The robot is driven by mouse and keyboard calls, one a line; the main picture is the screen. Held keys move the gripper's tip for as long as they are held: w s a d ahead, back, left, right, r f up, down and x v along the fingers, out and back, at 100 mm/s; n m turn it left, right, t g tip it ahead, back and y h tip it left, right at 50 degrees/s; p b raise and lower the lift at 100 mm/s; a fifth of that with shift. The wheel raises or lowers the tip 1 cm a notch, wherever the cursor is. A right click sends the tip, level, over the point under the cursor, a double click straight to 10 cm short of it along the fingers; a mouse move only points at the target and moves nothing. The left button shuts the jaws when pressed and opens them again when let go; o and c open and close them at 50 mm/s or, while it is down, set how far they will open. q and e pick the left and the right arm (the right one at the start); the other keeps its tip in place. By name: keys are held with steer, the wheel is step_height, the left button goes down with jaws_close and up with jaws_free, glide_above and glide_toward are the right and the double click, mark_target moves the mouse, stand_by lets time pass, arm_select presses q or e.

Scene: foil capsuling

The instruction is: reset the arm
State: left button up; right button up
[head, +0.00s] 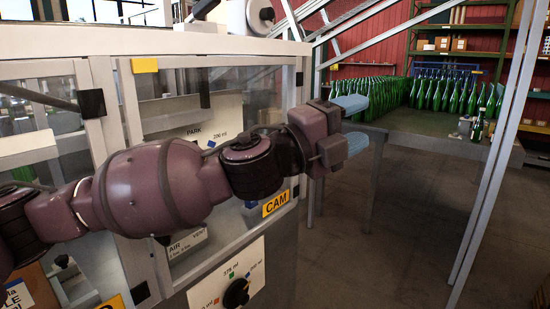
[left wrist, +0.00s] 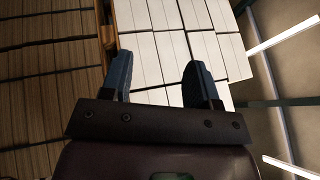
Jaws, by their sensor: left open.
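My left arm reaches in from the left of the head view, across the front of the machine. Its gripper (head: 352,124) has two blue fingers set apart, with nothing between them. In the left wrist view the gripper (left wrist: 160,85) also shows open and empty, with rows of pale boxes (left wrist: 170,45) beyond the fingers. My right gripper is in neither view.
A table of green bottles (head: 440,97) stands at the back right. The floor (head: 410,225) before it is open, apart from slanted metal posts.

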arm_select(q)
steer(key=a+f+n+t+y, duration=0.4)
steer(key=a+f+n+y, duration=0.2)
steer(key=a+f+n, duration=0.9)
steer(key=a+f+n+t+y, duration=0.4)
steer(key=a+f+n+y, duration=0.45)
steer(key=f, duration=0.95)
steer(key=s+a+f+n+g+y+p, duration=0.1)
steer(key=s+a+f+n+g+y, duration=0.15)
steer(key=s+a+f+n, duration=0.75)
steer(key=s+a+f+m+g+y, duration=0.1)
steer(key=s+a+f, duration=0.1)
steer(key=s+f, duration=0.5)
steer(key=s+a+f+m+g+y, duration=0.1)
steer(key=s+a+f+g, duration=0.1)
steer(key=s+f, duration=0.4)
steer(key=shift+s+a+f, duration=0.4)
steer(key=shift+s+a, duration=0.25)
steer(key=shift+s, duration=0.5)
steer(key=shift+c, duration=1)
steer(key=shift+a, duration=0.1)
steer(key=shift+c, duration=0.2)
